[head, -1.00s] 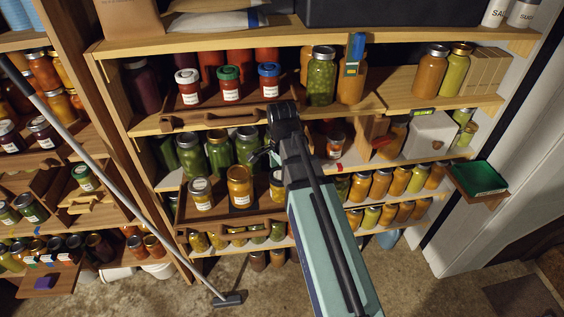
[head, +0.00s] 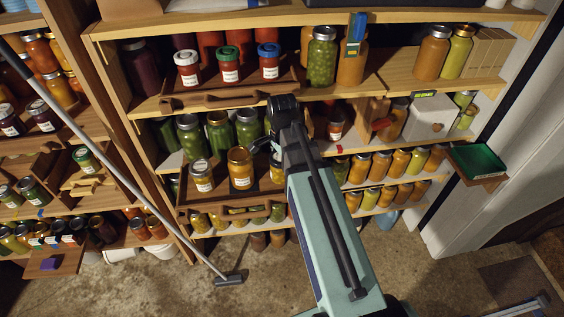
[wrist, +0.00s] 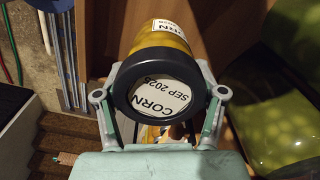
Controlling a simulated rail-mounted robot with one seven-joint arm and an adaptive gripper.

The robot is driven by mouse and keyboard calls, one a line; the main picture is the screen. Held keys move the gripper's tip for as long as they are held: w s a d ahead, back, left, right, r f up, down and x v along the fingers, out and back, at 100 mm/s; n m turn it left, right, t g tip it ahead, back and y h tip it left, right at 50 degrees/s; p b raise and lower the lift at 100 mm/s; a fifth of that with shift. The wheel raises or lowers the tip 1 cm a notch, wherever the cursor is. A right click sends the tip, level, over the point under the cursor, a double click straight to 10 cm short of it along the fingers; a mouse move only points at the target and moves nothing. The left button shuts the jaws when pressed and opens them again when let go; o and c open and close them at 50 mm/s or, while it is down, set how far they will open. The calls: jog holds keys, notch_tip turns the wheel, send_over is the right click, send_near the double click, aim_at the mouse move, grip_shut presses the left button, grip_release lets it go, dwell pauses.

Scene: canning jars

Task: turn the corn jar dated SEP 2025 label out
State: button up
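In the wrist view a jar with yellow contents (wrist: 165,42) lies between my gripper's fingers (wrist: 160,75). Its dark-rimmed lid (wrist: 114,95) faces the camera and bears a tilted CORN SEP 2025 label (wrist: 163,97). Part of another label shows on its side, near the top of the picture. The fingers straddle the lid; their tips are hidden, so I cannot tell whether they grip it. In the head view my gripper (head: 262,147) is beside the labelled jars in the pulled-out tray: a pale one (head: 202,178), a yellow one (head: 240,172) and another partly hidden by my arm (head: 277,173).
Green jars (head: 219,135) stand behind the tray, and a large green jar (wrist: 270,120) is close on the right in the wrist view. The upper shelf tray (head: 220,97) overhangs. A pole (head: 120,172) leans at the left. The floor in front is open.

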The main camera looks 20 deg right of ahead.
jog(key=o, duration=0.5)
jog(key=shift+c, duration=0.5)
jog(key=shift+n, duration=0.4)
jog(key=n+p, duration=0.1)
jog(key=n, duration=0.2)
jog(key=shift+w+n, duration=0.1)
jog(key=shift+n, duration=0.3)
jog(key=shift+p, duration=0.3)
jog(key=n+p, duration=0.1)
jog(key=n, duration=0.3)
jog(key=shift+w+a+n, duration=0.1)
jog(key=shift+a+n, duration=0.05)
jog(key=shift+n, duration=0.15)
jog(key=shift+n+p, duration=0.35)
jog(key=shift+n, duration=0.15)
jog(key=n, duration=0.3)
jog(key=shift+w+a+n+p, duration=0.1)
jog(key=shift+n+p, duration=0.2)
jog(key=shift+p, duration=0.05)
